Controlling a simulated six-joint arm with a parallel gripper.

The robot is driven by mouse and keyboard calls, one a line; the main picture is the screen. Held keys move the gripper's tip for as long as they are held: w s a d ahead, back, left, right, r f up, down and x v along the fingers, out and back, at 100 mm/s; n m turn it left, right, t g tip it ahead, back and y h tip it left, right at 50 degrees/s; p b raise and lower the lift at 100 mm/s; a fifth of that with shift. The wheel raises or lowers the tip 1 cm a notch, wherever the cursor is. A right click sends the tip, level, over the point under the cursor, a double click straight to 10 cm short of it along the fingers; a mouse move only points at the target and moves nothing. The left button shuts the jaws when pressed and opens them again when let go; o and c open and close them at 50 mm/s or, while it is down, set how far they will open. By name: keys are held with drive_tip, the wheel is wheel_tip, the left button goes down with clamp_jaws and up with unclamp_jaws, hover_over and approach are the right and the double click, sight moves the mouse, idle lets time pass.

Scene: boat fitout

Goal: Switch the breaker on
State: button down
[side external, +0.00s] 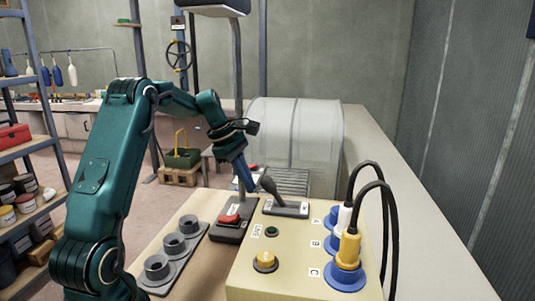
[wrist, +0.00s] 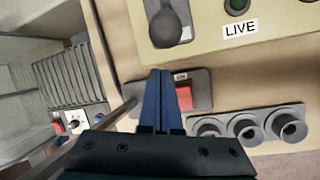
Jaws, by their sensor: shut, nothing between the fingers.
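A lever with a dark grey rounded handle (side external: 268,185) stands on a grey plate (side external: 290,209) on the beige panel box (side external: 240,278); it leans left in the side view. The handle also shows at the top of the wrist view (wrist: 166,26). A red rocker or button (side external: 230,219) sits on a dark grey box left of the panel, and also shows in the wrist view (wrist: 184,97). My gripper (side external: 248,188) has blue fingers, shut and empty, pointing down just left of the lever handle. In the wrist view the fingertips (wrist: 160,73) overlap the dark box beside the red part.
A dark green lamp marked LIVE (side external: 271,231) and a yellow-orange button (side external: 265,260) are on the panel. Blue sockets (side external: 345,279) marked A, B and C carry white and yellow plugs with looping black cables. A grey three-cup holder (side external: 174,249) stands at left. The bench at right is clear.

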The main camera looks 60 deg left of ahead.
drive_tip(key=shift+w+d+r, duration=0.2)
drive_tip(key=shift+d+r, duration=0.3)
drive_tip(key=shift+d, duration=0.1)
drive_tip(key=shift+w+d+r, duration=0.15)
drive_tip(key=shift+d+r, duration=0.3)
drive_tip(key=shift+d, duration=0.1)
